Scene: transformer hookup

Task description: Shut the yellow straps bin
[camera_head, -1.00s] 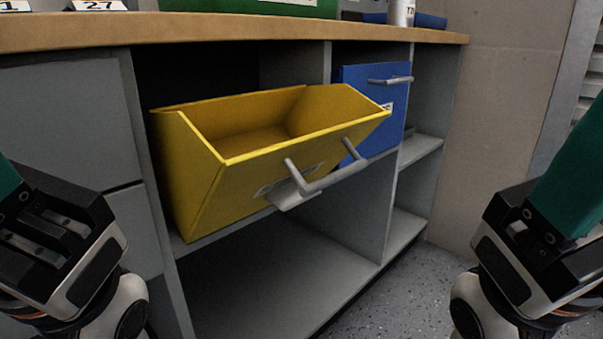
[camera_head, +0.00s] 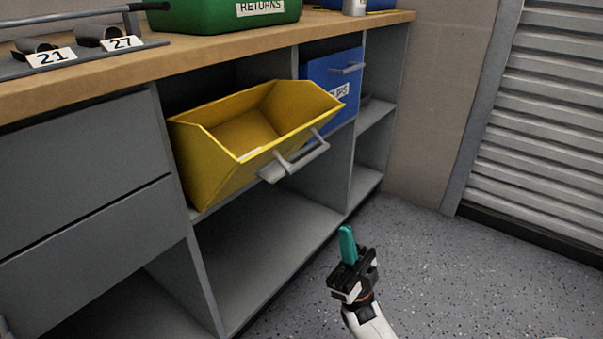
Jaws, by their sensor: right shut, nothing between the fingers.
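The yellow straps bin (camera_head: 205,172) is tilted out of its cubby in the grey cabinet, open at the top and empty as far as I see. Its grey handle (camera_head: 301,157) is on the front face, which leans toward the right. My right gripper (camera_head: 348,246) is low in front of the cabinet, below and right of the bin, apart from it. Its teal fingers are together and hold nothing. My left gripper is out of view.
A blue bin (camera_head: 325,70) sits closed to the right. A green returns bin (camera_head: 235,13) and sockets marked 21 and 27 (camera_head: 85,46) are on the wooden worktop (camera_head: 150,62). The speckled floor (camera_head: 460,265) at right is clear, up to a shutter (camera_head: 540,120).

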